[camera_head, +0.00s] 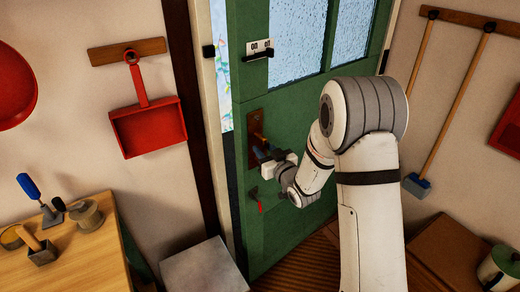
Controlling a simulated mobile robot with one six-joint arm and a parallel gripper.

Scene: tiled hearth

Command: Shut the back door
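The back door (283,228) is green with frosted glass panes in its upper half. It stands ajar, and a strip of the outside shows between its left edge and the frame (183,70). A handle with a dark plate (256,128) is near the door's left edge, and a small red key or tag hangs below it. My gripper (264,160) is at the door by the handle. Its fingers are small and partly hidden, so I cannot tell whether they are open or touching the handle.
A wooden table (90,262) with small tools is at the lower left. A grey box (203,268) stands by the door frame's foot. A red dustpan (147,125) hangs on the left wall. A broom (420,183) hangs at the right above a brown box (445,250).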

